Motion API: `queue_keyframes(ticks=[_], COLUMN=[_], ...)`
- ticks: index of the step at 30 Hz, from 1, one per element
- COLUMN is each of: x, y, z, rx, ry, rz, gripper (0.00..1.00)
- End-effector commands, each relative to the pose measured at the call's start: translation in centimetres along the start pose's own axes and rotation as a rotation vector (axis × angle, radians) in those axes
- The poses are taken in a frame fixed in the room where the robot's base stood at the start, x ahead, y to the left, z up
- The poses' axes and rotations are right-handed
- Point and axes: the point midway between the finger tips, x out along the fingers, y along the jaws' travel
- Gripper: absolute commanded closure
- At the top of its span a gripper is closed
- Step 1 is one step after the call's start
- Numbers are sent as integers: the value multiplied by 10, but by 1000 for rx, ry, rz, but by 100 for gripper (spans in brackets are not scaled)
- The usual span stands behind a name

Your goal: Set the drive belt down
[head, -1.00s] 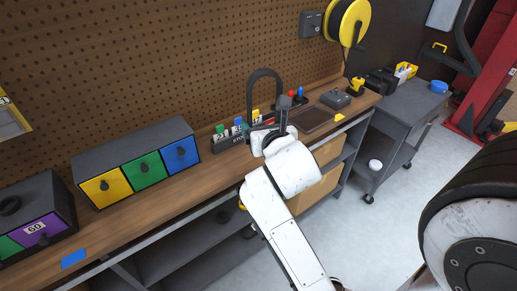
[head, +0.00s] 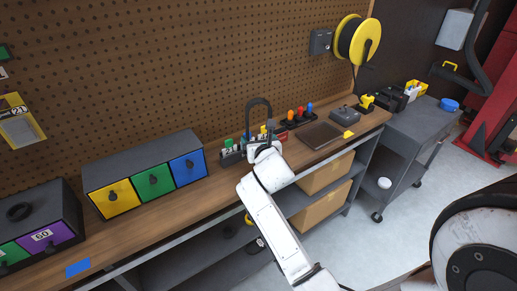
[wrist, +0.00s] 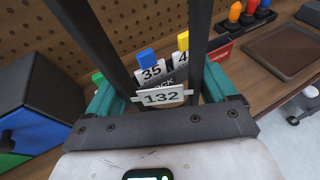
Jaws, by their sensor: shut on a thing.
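The drive belt (head: 258,101) is a black loop that arches up above my gripper (head: 266,150) in the head view. In the wrist view its two dark strands (wrist: 198,45) run up and away, with a white tag (wrist: 162,97) reading 132 between the teal fingers. My gripper (wrist: 165,92) is shut on the belt, above the wooden workbench (head: 190,207) near its back. A black rack (head: 232,157) with numbered cards and coloured tabs stands behind it. The belt's lower end is hidden by the gripper.
Drawers in yellow, green and blue (head: 145,172) stand left of the gripper. Blue tape (head: 77,268) marks a clear patch at the front left. Pegboard (head: 200,70) rises behind.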

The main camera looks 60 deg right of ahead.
Motion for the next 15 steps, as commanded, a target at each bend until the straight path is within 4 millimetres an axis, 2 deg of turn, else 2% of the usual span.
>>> queue_keyframes(ticks=[3, 6, 15], x=[5, 8, 9], y=[-1, 0, 0], z=[-18, -26, -28], rx=[-1, -1, 0], ry=[3, 0, -1], rz=[-2, -1, 0], gripper=[53, 53, 53])
